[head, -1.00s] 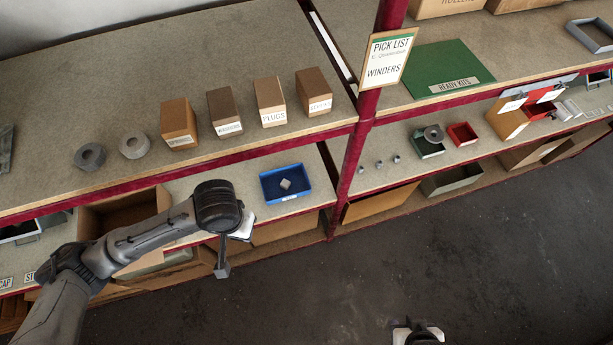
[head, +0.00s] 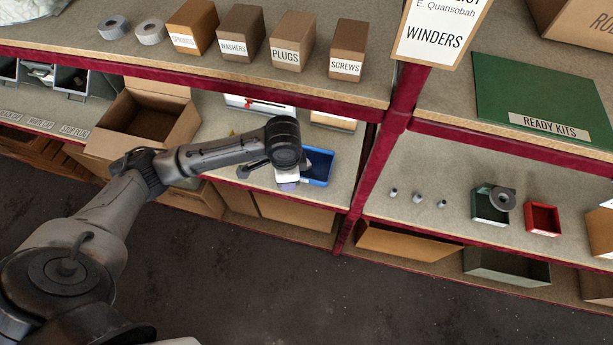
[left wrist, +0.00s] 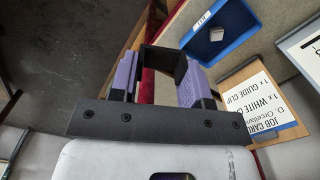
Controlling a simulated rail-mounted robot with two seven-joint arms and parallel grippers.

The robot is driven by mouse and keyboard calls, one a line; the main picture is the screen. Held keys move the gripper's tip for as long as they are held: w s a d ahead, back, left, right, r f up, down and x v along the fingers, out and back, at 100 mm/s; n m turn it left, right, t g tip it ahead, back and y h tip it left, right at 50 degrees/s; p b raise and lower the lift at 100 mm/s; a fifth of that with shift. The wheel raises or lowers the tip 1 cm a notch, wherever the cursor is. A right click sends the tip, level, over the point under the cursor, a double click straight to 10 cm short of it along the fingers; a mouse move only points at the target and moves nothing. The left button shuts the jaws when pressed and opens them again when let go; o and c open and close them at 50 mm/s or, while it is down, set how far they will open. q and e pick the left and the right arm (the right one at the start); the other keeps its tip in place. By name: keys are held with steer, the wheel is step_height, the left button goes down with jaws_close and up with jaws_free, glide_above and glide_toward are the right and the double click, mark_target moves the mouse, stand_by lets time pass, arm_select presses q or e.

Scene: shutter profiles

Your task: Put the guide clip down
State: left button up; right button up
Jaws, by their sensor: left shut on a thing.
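My left gripper (head: 288,186) is over the lower shelf, in front of the blue tray (head: 318,168), which it partly hides in the head view. In the left wrist view the gripper (left wrist: 158,82) has purple-padded fingers shut on a dark, bracket-shaped piece, which I take to be the guide clip (left wrist: 160,58). The clip is held apart from the blue tray (left wrist: 232,42). A small light grey block (left wrist: 217,33) lies inside that tray. The clip cannot be made out in the head view. My right gripper is not in view.
An open cardboard box (head: 150,118) stands left on the lower shelf. The red upright (head: 385,140) is right of the tray. The upper shelf's red edge (head: 200,76) runs above.

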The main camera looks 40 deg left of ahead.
arm_select(q)
steer(key=w+a+f+m+b, duration=0.2)
steer(key=a+f+m+b, duration=0.25)
steer(key=f+b, duration=0.3)
steer(key=w+a+f+m+b, duration=0.3)
steer(key=a+f+m+b, duration=0.1)
steer(key=a+f+b, duration=0.3)
steer(key=shift+m, duration=0.35)
steer(key=w+f+b, duration=0.1)
steer(key=w+f, duration=0.1)
steer(key=w, duration=0.1)
steer(key=w+a+f+b, duration=0.1)
steer(key=w+f, duration=0.2)
steer(key=w, duration=0.1)
steer(key=w+a+f+b, duration=0.1)
steer(key=w+f+b, duration=0.1)
steer(key=w+f, duration=0.1)
steer(key=shift+w+a+f, duration=0.15)
steer(key=shift+w+a, duration=0.1)
steer(key=shift+w, duration=0.2)
steer(key=shift+f+b, duration=0.65)
steer(key=shift+f, duration=1.35)
steer(key=shift+f, duration=0.1)
steer(key=o, duration=0.8)
steer(key=shift+o, duration=0.4)
